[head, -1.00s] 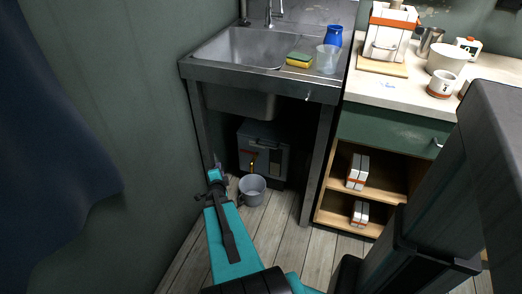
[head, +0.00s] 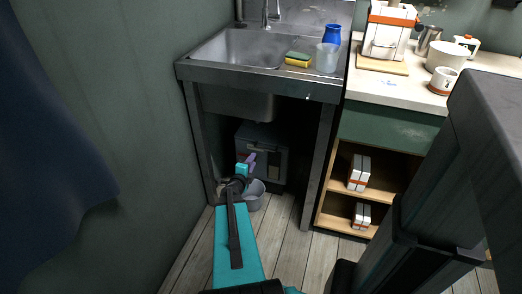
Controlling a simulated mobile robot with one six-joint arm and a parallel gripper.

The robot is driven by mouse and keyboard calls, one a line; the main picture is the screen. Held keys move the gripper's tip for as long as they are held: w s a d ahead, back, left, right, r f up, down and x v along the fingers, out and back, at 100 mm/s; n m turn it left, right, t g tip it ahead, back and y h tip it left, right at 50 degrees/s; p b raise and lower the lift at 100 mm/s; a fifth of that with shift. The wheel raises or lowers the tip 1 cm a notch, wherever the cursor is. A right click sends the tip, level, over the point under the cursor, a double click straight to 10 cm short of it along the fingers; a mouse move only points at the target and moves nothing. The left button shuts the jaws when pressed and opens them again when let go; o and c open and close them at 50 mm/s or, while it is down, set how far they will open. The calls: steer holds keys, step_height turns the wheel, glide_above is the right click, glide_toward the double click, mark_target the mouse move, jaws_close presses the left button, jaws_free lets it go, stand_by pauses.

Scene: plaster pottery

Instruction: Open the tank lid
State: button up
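The tank is a dark grey box (head: 270,153) on the floor in the shade under the sink. Its lid (head: 262,133) appears to lie flat on top, though it is dim there. My gripper (head: 249,161) is in front of the tank's left front, below the level of its top. A small purple part shows at its tip. The fingers are too small and overlapped to tell whether they are open or shut, or whether they touch the tank. My gripper hides part of the tank's front.
A grey bucket (head: 257,195) stands on the floor before the tank, partly hidden by my arm. The metal sink (head: 262,75) overhangs the tank, with a leg (head: 318,165) on the right. The green wall (head: 150,120) is close on the left. Wooden shelves (head: 380,185) stand right.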

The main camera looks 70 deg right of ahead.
mark_target(261, 148)
steer(key=shift+b+x, duration=0.7)
steer(key=shift+x, duration=6.05)
steer(key=shift+c, duration=0.3)
jaws_close()
